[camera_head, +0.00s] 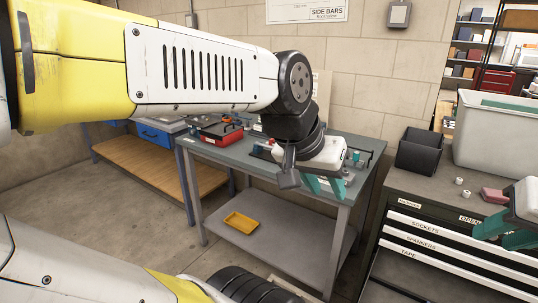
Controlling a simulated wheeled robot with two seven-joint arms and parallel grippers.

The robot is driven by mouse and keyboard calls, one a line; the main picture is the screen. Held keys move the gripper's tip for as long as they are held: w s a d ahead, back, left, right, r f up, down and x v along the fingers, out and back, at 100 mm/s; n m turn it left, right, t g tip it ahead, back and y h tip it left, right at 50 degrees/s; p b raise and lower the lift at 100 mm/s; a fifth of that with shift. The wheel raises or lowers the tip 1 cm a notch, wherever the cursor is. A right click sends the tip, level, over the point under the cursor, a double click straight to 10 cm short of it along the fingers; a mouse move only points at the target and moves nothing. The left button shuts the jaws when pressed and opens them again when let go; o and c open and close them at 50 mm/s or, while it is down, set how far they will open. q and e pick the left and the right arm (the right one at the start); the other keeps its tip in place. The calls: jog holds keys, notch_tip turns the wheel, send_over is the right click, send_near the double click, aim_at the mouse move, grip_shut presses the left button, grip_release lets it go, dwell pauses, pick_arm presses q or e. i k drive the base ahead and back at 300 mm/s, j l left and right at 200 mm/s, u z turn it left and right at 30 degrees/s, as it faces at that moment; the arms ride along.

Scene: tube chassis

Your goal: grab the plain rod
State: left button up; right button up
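I cannot make out a plain rod in this view. My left gripper (325,188) has two teal fingers that stand apart with nothing seen between them. It is over the right end of the grey workbench (225,152), near small fittings (357,160) there. Its white body and my dark wrist hide part of the bench top. My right gripper (497,232) is at the right edge, in front of the drawer cabinet (425,225). Its teal fingers look apart and empty, and part of it is cut off by the frame.
A red tray (222,131) sits on the bench and a yellow tray (241,223) on its lower shelf. A black bin (419,152), a large grey bin (490,135), small light pieces (462,187) and a red block (494,196) stand on the cabinet top.

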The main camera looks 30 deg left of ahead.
aim_at(263, 146)
jog(key=j+u, duration=0.7)
jog(key=u, duration=0.15)
jog(key=i+j+u, duration=0.1)
jog(key=i+j, duration=0.2)
jog(key=i, duration=0.15)
jog(key=i+j, duration=0.3)
jog(key=i, duration=0.2)
jog(key=i+j+u, duration=0.15)
jog(key=i+j, duration=0.15)
jog(key=i, duration=0.2)
